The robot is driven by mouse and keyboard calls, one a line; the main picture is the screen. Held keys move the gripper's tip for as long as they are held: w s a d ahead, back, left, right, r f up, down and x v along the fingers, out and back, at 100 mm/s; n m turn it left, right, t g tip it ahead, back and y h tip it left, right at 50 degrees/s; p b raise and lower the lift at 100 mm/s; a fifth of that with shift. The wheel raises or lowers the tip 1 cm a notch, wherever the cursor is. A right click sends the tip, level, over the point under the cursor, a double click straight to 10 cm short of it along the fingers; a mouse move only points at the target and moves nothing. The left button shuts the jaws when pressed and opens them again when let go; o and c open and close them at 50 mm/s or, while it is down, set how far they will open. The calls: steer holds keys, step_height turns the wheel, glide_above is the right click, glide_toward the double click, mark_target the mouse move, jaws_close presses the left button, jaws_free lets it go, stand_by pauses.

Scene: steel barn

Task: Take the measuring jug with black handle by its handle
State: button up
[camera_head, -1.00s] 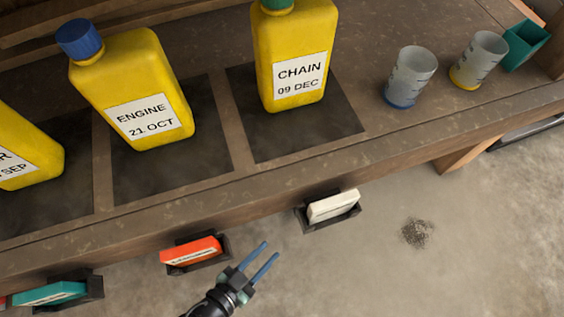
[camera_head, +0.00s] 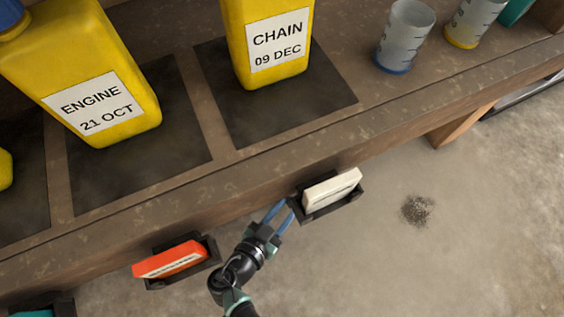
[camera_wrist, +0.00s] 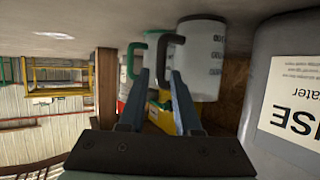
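In the wrist view a pale measuring jug (camera_wrist: 207,62) with dark markings shows beyond my gripper (camera_wrist: 160,74). Its black handle (camera_wrist: 164,55) is on the jug's left side and lines up with the gap between my fingertips. I cannot tell how far beyond the tips it is. A green-handled jug (camera_wrist: 134,57) is just left of it, partly hidden. My gripper is open and empty. In the head view my gripper (camera_head: 282,210) is below the bench edge, and no black handle shows there.
A large grey container (camera_wrist: 290,60) with a label stands close on the right in the wrist view. In the head view a white box in a holder (camera_head: 332,190) is just right of my fingertips. An orange box (camera_head: 170,260) is lower left.

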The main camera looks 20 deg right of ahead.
steer(key=shift+x, duration=0.9)
steer(key=shift+c, duration=0.3)
jaws_close()
